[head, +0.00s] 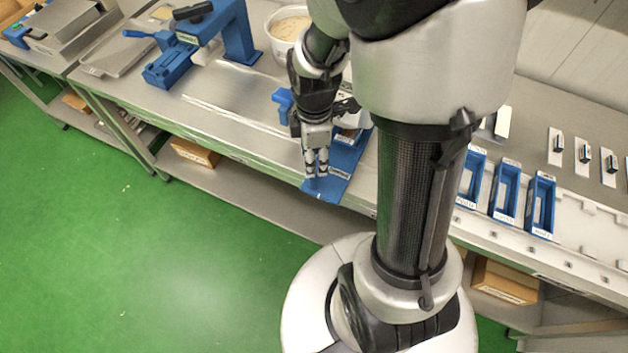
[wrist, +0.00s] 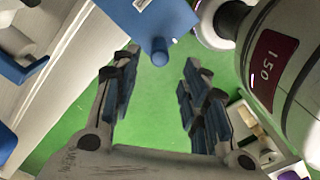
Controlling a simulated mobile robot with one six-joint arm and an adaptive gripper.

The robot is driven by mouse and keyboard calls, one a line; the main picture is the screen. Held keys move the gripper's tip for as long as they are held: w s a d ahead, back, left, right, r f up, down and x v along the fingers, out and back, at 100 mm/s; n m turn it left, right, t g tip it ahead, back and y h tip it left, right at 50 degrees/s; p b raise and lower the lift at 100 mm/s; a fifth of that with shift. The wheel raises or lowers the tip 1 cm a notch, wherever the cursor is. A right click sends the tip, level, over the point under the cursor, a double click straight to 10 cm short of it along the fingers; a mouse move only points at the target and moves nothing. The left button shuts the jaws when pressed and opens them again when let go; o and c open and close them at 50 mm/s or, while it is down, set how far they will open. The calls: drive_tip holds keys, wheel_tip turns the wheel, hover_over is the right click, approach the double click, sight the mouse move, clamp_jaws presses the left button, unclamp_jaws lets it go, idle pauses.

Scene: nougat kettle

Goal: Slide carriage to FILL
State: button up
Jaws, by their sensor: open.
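A blue plate with a small white label (head: 333,187) sticks out over the front edge of the steel bench, and I take it to be part of the carriage. In the wrist view the blue plate (wrist: 140,22) has a round blue peg (wrist: 160,52) at its end. My gripper (head: 317,172) points down over the plate's front end. In the wrist view my gripper (wrist: 158,95) is open, with green floor showing between the fingers and the peg just beyond them. The fingers look empty. My gripper and arm hide part of the plate, and I cannot read a FILL mark.
A blue clamp-like stand (head: 235,35) and a white tub of pale stuff (head: 288,24) stand on the bench to the left. Several blue frames, one here (head: 507,190), stand to the right. Bare bench top (head: 225,92) lies left of the plate.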

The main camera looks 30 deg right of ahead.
sight(314, 181)
wheel_tip(314, 181, down, 11)
drive_tip(key=b, duration=0.3)
drive_tip(key=shift+f, duration=0.15)
drive_tip(key=shift+c, duration=0.2)
clamp_jaws()
drive_tip(key=shift+w, duration=0.1)
idle(0.4)
